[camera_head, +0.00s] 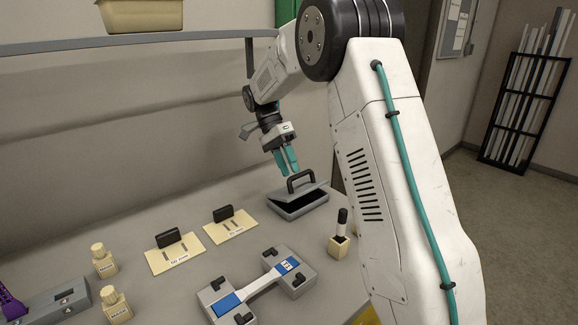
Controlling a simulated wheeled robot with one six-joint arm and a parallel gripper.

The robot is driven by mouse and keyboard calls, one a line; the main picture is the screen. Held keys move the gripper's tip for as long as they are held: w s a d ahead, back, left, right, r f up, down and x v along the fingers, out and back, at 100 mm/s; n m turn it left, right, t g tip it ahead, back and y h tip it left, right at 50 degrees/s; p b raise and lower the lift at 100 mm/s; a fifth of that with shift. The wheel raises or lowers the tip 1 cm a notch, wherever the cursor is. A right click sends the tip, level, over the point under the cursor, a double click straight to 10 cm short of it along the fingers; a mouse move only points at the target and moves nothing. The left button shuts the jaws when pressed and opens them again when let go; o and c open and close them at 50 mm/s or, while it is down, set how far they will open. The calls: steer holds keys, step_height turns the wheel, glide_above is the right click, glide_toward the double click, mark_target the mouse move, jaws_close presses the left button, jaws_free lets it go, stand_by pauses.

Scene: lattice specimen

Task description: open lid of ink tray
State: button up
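The ink tray (302,208) is a grey box at the back right of the bench. Its grey lid (288,193) carries a black arched handle (301,181). The lid looks tilted, with a dark gap showing between it and the tray on the right side. My gripper (289,173) has teal fingers pointing down, with a narrow gap between them. Its fingertips are just above and left of the handle in the picture. The fingers look empty; I cannot tell whether they touch the handle.
A small bottle with a black top (340,237) stands right of the tray. A grey fixture with a light bar (258,287) lies in front. Two cream cards with black stamps (174,255) (231,226) lie left. Cream bottles (104,261) stand farther left.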

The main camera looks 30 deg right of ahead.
steer(key=shift+s, duration=0.45)
